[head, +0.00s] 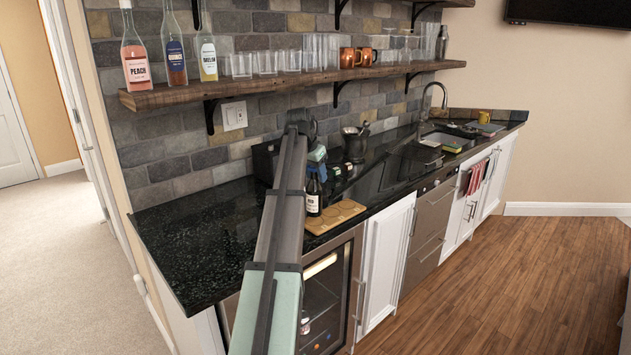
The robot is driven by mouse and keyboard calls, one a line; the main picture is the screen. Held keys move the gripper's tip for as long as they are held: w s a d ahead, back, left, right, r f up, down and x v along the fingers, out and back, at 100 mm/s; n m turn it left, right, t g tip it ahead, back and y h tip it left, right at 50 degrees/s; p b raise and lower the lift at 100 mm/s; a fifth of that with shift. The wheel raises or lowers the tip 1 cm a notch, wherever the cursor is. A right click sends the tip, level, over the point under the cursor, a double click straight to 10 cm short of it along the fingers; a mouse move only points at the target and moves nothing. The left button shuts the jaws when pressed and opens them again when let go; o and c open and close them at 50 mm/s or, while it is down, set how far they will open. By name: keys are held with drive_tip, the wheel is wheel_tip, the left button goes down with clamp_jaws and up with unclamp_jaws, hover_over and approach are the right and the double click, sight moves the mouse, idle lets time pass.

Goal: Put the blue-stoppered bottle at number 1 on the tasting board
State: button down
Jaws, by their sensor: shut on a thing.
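The tasting board (345,211) is a light wooden board with round marks, lying on the black counter near its front edge. Its numbers are too small to read, and my arm hides its left part. A dark bottle with a white label (314,203) stands upright at the board's left back side, just right of my arm. I cannot tell whether it touches the board, and its stopper colour does not show clearly. My gripper (316,168) is small and partly hidden at the bottle's top, and appears shut on this bottle.
Small dark items (338,172) stand close behind the bottle, with a dark mortar (355,143) farther back. A wooden shelf (290,84) with bottles and glasses hangs above. The counter's left part (195,235) is clear; a sink (447,138) lies far right.

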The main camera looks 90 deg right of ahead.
drive_tip(key=shift+f, duration=1.35)
drive_tip(key=c, duration=0.6)
unclamp_jaws()
drive_tip(key=v, duration=1.2)
drive_tip(key=shift+a, duration=0.1)
drive_tip(key=shift+w, duration=0.1)
